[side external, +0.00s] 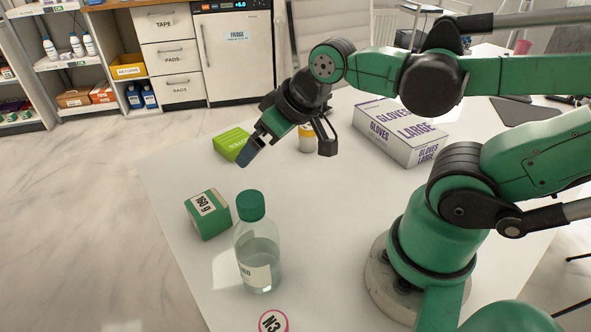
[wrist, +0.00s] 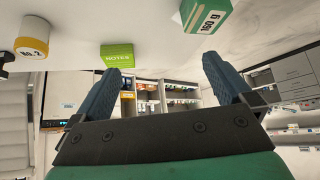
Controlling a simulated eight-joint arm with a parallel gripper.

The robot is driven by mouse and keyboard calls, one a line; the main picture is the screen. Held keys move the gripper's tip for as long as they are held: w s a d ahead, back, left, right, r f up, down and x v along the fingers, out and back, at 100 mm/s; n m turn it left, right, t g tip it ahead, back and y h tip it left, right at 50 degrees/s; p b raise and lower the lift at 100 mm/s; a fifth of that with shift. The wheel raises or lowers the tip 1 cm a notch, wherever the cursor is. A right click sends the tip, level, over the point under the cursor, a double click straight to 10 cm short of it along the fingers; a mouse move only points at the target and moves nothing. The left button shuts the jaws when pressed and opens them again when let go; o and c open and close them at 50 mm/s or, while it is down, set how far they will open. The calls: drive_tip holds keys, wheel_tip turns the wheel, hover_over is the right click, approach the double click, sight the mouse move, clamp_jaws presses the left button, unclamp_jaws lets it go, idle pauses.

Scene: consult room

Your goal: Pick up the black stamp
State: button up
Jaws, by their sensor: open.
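My gripper (side external: 249,152) is open and empty, held above the table near the green notes box. Its two blue-grey fingers stand wide apart in the wrist view (wrist: 161,70). A black object (wrist: 4,66), cut off by the left edge of the wrist view beside the yellow-banded jar, may be the black stamp. In the side view a dark block hangs or stands just right of the jar, under my wrist; I cannot tell whether it is the stamp or part of my arm. Nothing is between the fingers.
On the white table (side external: 185,270) are a green notes box (side external: 231,144), the jar (side external: 306,140), a gloves box (side external: 401,131), a green-and-white carton (side external: 207,214), a green-capped bottle (side external: 257,255) and a round pink-rimmed item (side external: 273,322). The table centre is clear.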

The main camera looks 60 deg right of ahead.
drive_tip(key=w+d+f+m+t, duration=0.1)
drive_tip(key=w+d+m, duration=0.3)
drive_tip(key=d+m, duration=0.5)
drive_tip(key=w+d+m+t, duration=0.1)
drive_tip(key=w+d+m, duration=0.2)
drive_tip(key=d+m, duration=0.6)
drive_tip(key=s+d+f+m+h, duration=0.1)
drive_tip(key=s+d+f+m, duration=0.1)
drive_tip(key=d+m, duration=0.3)
drive_tip(key=s+d+f+m+t+h, duration=0.1)
drive_tip(key=s+d+f+m+h, duration=0.1)
drive_tip(key=d+m, duration=0.4)
drive_tip(key=s+d+f+m+t+h, duration=0.1)
drive_tip(key=d+m, duration=0.4)
drive_tip(key=m, duration=0.5)
drive_tip(key=shift+s+d+f+m+h, duration=0.15)
drive_tip(key=shift+s+f+m+h, duration=0.15)
drive_tip(key=shift+s+f, duration=0.4)
drive_tip(key=shift+s+d+f+m, duration=0.1)
drive_tip(key=shift+d+f+m, duration=0.05)
drive_tip(key=shift+d+m, duration=0.15)
drive_tip(key=x, duration=1.1)
drive_tip(key=shift+w+d+f, duration=0.1)
drive_tip(key=shift+w+d, duration=0.05)
drive_tip(key=shift+w, duration=0.2)
drive_tip(key=c, duration=1.3)
drive_tip(key=shift+c, duration=0.2)
